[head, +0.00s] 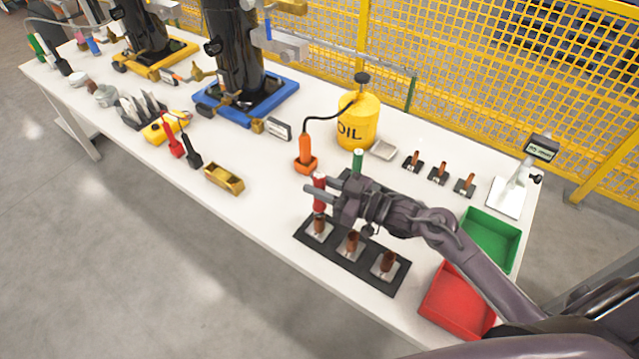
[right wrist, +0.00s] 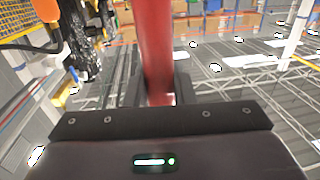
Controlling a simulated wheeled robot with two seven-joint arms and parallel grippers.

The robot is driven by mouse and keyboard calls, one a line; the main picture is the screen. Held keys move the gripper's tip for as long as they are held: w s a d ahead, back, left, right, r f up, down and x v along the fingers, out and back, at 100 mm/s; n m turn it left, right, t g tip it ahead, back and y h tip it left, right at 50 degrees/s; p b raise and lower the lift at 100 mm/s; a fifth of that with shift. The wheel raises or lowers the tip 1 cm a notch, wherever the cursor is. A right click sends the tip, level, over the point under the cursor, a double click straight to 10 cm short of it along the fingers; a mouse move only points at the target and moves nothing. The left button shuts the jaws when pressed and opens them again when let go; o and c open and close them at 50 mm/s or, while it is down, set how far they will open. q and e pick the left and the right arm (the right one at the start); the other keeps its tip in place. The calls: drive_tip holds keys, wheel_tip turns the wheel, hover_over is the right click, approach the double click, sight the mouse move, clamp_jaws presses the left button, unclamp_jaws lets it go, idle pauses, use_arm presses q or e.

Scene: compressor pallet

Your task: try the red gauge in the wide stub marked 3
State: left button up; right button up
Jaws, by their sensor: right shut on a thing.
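My right gripper (head: 322,190) is shut on the red gauge (head: 319,202), which it holds about upright. In the right wrist view the red gauge (right wrist: 157,50) stands between the fingers. In the head view its lower end lines up just above the left copper stub (head: 319,228) of the front black plate (head: 370,276). I cannot tell whether there is a gap or contact. A middle stub (head: 352,243) and a right stub (head: 388,263) stand on the same plate. Number marks are too small to read. My left gripper is not in view.
A green gauge (head: 357,160) stands behind my right gripper, its base hidden. Three thinner stubs (head: 438,173) stand further back. A green tray (head: 492,238) and a red tray (head: 457,302) lie at right. A yellow oil can (head: 358,125) and an orange-handled tool (head: 305,152) stand behind.

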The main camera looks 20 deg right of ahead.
sight(319, 175)
drive_tip(key=shift+f+b, duration=0.4)
drive_tip(key=shift+f, duration=0.1)
drive_tip(key=shift+s+f, duration=0.15)
drive_tip(key=shift+f, duration=0.2)
idle(1.5)
drive_tip(key=shift+r+p, duration=1.65)
drive_tip(key=shift+r, duration=0.1)
wheel_tip(319, 175, up, 4)
drive_tip(key=p, duration=0.4)
drive_tip(key=shift+r, duration=0.1)
